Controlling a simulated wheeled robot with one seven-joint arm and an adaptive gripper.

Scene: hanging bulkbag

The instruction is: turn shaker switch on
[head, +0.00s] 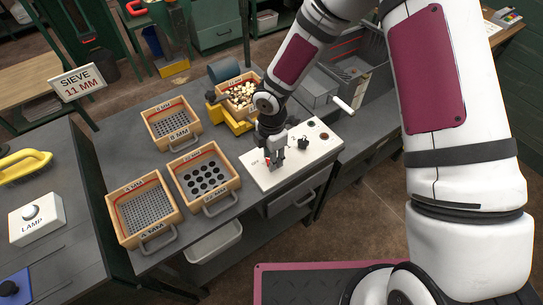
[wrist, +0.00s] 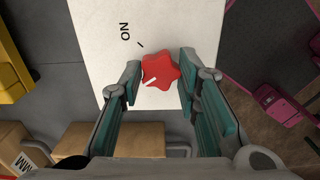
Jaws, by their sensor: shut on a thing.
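The shaker switch is a red star-shaped knob (wrist: 161,66) on a white panel (wrist: 92,22). In the wrist view its white mark points to the lower left, while the ON label (wrist: 125,32) and its tick lie at the upper left. My gripper (wrist: 158,78) has one finger on each side of the knob and is shut on it. In the head view my gripper (head: 275,163) points down at the left part of the white panel (head: 262,181) and mostly hides the knob.
Wooden sieve boxes (head: 143,208) with front handles stand left of the panel. A box of pale pieces (head: 240,92) sits on a yellow stand (head: 229,117) behind. A black knob (head: 303,143) and a white-handled lever (head: 343,104) are to the right.

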